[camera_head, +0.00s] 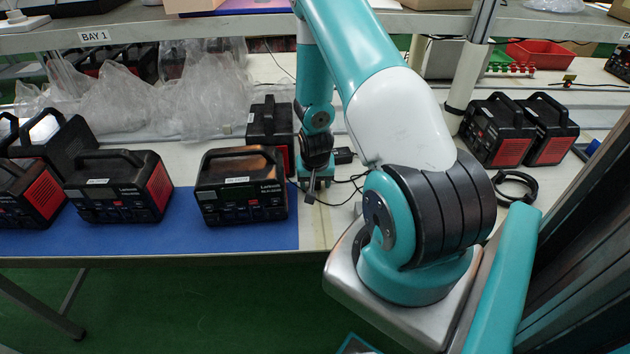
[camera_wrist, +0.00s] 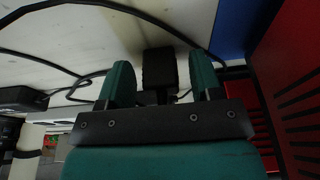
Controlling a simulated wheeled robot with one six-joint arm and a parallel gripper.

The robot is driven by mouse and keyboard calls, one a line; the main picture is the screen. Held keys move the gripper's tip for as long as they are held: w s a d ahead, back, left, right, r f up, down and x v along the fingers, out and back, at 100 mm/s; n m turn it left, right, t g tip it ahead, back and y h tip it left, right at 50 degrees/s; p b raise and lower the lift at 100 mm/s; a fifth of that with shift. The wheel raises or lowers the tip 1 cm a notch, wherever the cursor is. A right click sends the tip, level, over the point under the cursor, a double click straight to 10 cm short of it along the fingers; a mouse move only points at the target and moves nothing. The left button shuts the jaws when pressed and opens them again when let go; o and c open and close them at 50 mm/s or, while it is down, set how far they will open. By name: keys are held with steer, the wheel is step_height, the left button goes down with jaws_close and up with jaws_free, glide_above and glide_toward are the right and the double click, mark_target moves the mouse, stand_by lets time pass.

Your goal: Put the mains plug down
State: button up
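The mains plug (camera_wrist: 160,68), a small black block, shows in the wrist view between and beyond my gripper's two teal fingers. A gap shows on each side of it, so the fingers appear apart from it. It appears to rest on the white bench top; exact contact is hard to see. My gripper (camera_wrist: 162,80) is open, and in the head view my gripper (camera_head: 312,190) points down just above the bench, right of the blue mat. In the head view I cannot make out the plug, which my gripper appears to hide.
Black cable (camera_head: 345,182) lies looped right of my gripper, near a black adapter (camera_head: 343,155). A power unit (camera_head: 241,187) stands close on the left on the blue mat (camera_head: 250,236); another unit (camera_head: 268,125) stands behind. A shelf (camera_head: 200,27) runs above the bench.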

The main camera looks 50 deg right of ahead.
steer(key=shift+r+p, duration=0.5)
steer(key=shift+r, duration=0.05)
steer(key=b+v, duration=0.1)
steer(key=v, duration=1)
steer(key=shift+r, duration=0.35)
steer(key=shift+a, duration=0.15)
